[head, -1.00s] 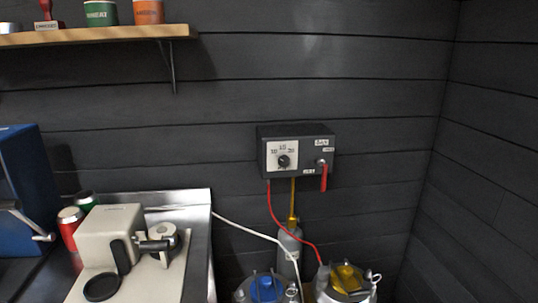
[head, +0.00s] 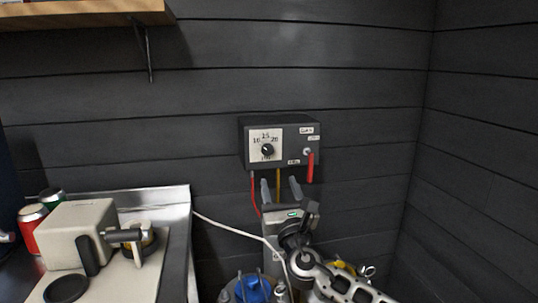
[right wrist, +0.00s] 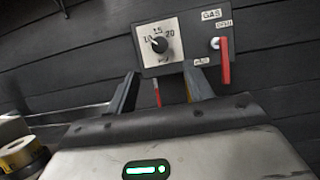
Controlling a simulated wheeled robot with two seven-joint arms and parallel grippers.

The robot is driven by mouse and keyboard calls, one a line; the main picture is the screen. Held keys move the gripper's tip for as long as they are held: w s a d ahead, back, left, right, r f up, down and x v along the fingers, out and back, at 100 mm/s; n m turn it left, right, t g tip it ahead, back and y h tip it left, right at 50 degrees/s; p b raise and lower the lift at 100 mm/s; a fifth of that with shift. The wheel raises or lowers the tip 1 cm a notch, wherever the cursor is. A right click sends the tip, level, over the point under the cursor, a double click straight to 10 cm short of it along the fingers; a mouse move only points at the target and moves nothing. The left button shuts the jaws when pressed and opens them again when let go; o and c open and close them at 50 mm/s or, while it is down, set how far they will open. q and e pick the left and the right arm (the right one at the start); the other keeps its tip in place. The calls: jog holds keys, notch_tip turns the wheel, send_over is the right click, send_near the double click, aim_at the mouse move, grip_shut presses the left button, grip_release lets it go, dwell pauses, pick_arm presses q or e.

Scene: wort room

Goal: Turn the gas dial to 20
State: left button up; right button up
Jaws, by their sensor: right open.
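The gas dial is a round black knob (head: 267,150) on a white square plate marked 10, 15 and 20. It sits on the left of a dark grey gas box (head: 290,155) on the wall. It also shows in the right wrist view (right wrist: 159,44); which number it points to is too small to tell for sure. My right gripper (head: 280,184) is open and empty, just below the box and apart from the knob. In the right wrist view its fingertips (right wrist: 160,69) lie below the knob. My left gripper is not in view.
A red lever (head: 310,167) hangs down on the box's right side. Red and yellow hoses run down from the box, close to my right fingers. Kegs with blue (head: 252,290) and yellow tops stand below. A beige machine (head: 80,236) stands on the counter at left.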

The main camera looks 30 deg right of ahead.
aim_at(268, 152)
jog(key=x, duration=1.2)
jog(key=shift+f, duration=0.1)
jog(key=c, duration=1)
